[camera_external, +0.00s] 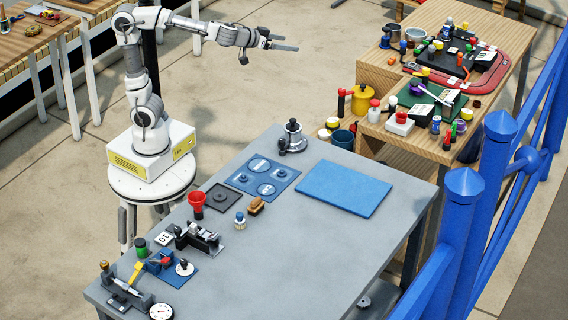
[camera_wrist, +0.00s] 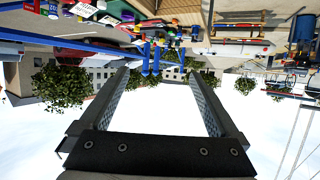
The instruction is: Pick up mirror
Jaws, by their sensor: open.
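My gripper (camera_external: 288,43) is open and empty, held out level in the air at the top middle, beyond the grey table. In the wrist view its two fingers (camera_wrist: 157,85) stand apart with only sky and distant buildings between them. I cannot pick out a mirror for certain. A small white round piece (camera_external: 184,267) sits on a blue mat at the lower left of the grey table. A white round dial (camera_external: 161,312) lies at the table's front edge. Either is too small to identify. My gripper is far from both.
The grey table (camera_external: 300,250) has a blue board (camera_external: 343,188), a blue plate with discs (camera_external: 262,177), a red funnel (camera_external: 196,203) and a dark clamp-like tool (camera_external: 198,238). Its right front is clear. Wooden tables with clutter stand behind right. Blue railings (camera_external: 465,235) run along the right.

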